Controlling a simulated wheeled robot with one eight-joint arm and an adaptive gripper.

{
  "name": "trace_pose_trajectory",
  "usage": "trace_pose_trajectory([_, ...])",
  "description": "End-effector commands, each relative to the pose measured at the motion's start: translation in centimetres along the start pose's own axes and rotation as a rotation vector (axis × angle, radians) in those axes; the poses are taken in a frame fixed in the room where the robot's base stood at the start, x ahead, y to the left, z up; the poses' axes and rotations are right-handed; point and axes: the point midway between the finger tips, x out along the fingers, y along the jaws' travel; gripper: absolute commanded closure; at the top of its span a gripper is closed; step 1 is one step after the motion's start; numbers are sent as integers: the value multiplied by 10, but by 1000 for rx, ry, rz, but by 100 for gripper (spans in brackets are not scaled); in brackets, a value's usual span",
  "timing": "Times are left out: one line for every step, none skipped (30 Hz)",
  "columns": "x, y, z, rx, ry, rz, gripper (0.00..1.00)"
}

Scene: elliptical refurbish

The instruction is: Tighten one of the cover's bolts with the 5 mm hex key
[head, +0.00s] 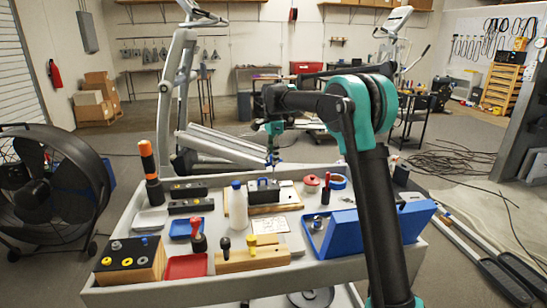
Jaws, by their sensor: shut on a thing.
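My gripper (273,146) is small in the head view, pointing down above the middle back of the grey cart. It is shut on a small tool with a bluish part, too small here to tell its shape or size for sure. Below it, a dark block-shaped unit (264,194) with a lighter top sits on a wooden board (290,205). This looks like the part with the cover; its bolts are too small to make out. I cannot tell whether the held tool touches it.
On the cart (130,215) stand a white bottle (238,208), a wooden tool block (252,259), a bolt block (130,262), an orange-handled tool (149,165), an open blue case (350,232) and small trays. My arm crosses the right side. An elliptical machine (190,90) stands behind.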

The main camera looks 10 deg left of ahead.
Motion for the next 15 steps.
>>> trace_pose_trajectory([-1, 0, 0, 0, 0, -1, 100])
trace_pose_trajectory([-1, 0, 0, -1, 0, -1, 100])
trace_pose_trajectory([-2, 0, 0, -1, 0, 0, 100])
trace_pose_trajectory([-3, 0, 0, -1, 0, 0, 100])
trace_pose_trajectory([-3, 0, 0, -1, 0, 0, 100])
trace_pose_trajectory([-4, 0, 0, -1, 0, 0, 100])
trace_pose_trajectory([-4, 0, 0, -1, 0, 0, 100])
trace_pose_trajectory([-5, 0, 0, -1, 0, 0, 100])
trace_pose_trajectory([-6, 0, 0, -1, 0, 0, 100])
trace_pose_trajectory([-6, 0, 0, -1, 0, 0, 100])
trace_pose_trajectory([-7, 0, 0, -1, 0, 0, 100])
trace_pose_trajectory([-8, 0, 0, -1, 0, 0, 100])
trace_pose_trajectory([-8, 0, 0, -2, 0, 0, 100])
trace_pose_trajectory([-8, 0, 0, -2, 0, 0, 100])
trace_pose_trajectory([-9, 0, 0, -2, 0, 0, 100])
